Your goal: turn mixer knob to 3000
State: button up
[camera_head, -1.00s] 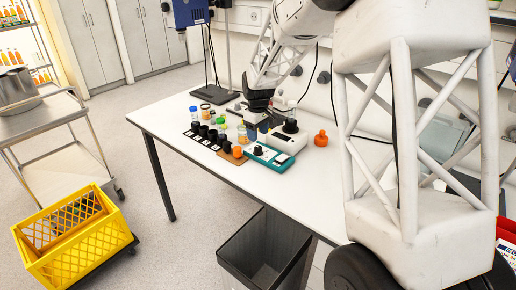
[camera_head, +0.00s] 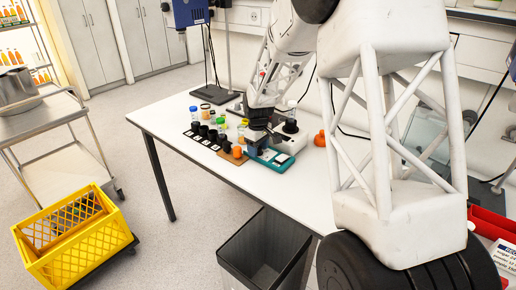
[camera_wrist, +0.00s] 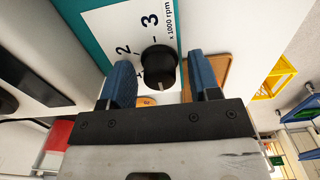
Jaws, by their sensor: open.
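The mixer is a teal box (camera_head: 282,164) with a white dial plate near the front edge of the table. In the wrist view its plate (camera_wrist: 112,24) reads "2", "3" and "x 1000 rpm". The black knob (camera_wrist: 158,66) shows there with a pale mark on the side toward my gripper, away from the 3. My gripper (camera_wrist: 161,64) is open, its two blue fingers on either side of the knob with gaps to both. I cannot tell the exact height of the fingertips. In the head view my gripper (camera_head: 258,136) is over the mixer and hides the knob.
Left of the mixer are a wooden board with an orange piece (camera_head: 237,151) and a row of black-lidded jars (camera_head: 204,131). A white device with a black knob (camera_head: 290,126) stands close behind. An orange object (camera_head: 320,138) lies right. The table's front left is clear.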

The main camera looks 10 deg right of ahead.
jog(key=c, duration=0.9)
jog(key=shift+c, duration=0.2)
